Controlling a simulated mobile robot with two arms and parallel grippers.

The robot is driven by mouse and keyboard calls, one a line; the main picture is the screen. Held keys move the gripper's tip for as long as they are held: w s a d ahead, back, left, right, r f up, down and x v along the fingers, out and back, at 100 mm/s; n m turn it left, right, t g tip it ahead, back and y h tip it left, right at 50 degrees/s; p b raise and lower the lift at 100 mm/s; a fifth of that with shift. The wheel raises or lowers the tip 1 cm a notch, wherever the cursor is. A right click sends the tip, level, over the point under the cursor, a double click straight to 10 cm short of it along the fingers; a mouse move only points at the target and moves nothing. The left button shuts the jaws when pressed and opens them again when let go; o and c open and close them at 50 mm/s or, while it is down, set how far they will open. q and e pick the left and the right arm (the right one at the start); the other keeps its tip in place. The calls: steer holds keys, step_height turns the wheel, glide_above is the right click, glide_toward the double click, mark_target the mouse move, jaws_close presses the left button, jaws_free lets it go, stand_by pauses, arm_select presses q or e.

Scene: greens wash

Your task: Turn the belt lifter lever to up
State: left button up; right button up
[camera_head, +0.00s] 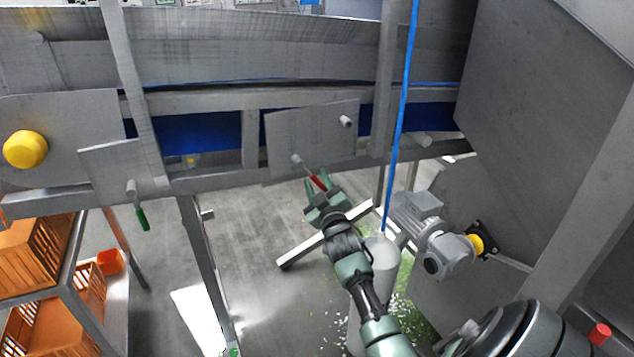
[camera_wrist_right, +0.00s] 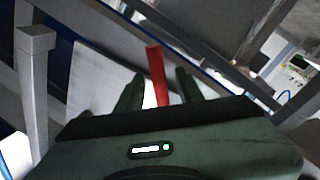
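A lever with a red handle (camera_head: 319,184) is mounted on a grey plate (camera_head: 330,132) on the machine frame; its handle points down and to the right from its pivot. My right gripper (camera_head: 317,186) is at this handle, its two green fingers on either side of it. In the right wrist view the red handle (camera_wrist_right: 157,75) stands between the fingers (camera_wrist_right: 158,84), with gaps beside it, so the gripper looks open. A second lever with a green handle (camera_head: 142,218) hangs down from another plate at the left. No label shows which lever is which. My left gripper is out of view.
A blue hose (camera_head: 402,110) hangs in front of the frame, right of my right gripper. A grey motor (camera_head: 440,240) stands to the right. Orange crates (camera_head: 50,330) sit on a rack at the lower left. A yellow knob (camera_head: 25,149) is at the far left.

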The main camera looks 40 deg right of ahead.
steer(key=r+b+v, duration=0.1)
steer(key=v, duration=0.6)
steer(key=shift+s+f, duration=0.25)
steer(key=shift+f, duration=0.3)
steer(key=shift+a+f+n, duration=0.1)
steer(key=shift+a+n, duration=0.05)
steer(key=shift+n, duration=0.15)
steer(key=c, duration=0.6)
steer(key=s+a+f+n, duration=0.1)
steer(key=n, duration=0.4)
steer(key=s+a+f+n+y, duration=0.1)
steer(key=s+a+n, duration=0.1)
steer(key=n, duration=0.4)
steer(key=s+a+f+n+y, duration=0.1)
steer(key=n, duration=0.4)
steer(key=shift+s+a+f+b, duration=0.15)
steer(key=shift+a+f+b, duration=0.1)
steer(key=shift+b, duration=0.15)
jaws_close()
steer(key=w+d+r+n+p, duration=0.2)
steer(key=w+d+p, duration=0.1)
steer(key=w+d, duration=0.3)
steer(key=shift+w+r+n+y+p, duration=0.15)
steer(key=shift+w+n+y+p, duration=0.2)
steer(key=shift+w, duration=1)
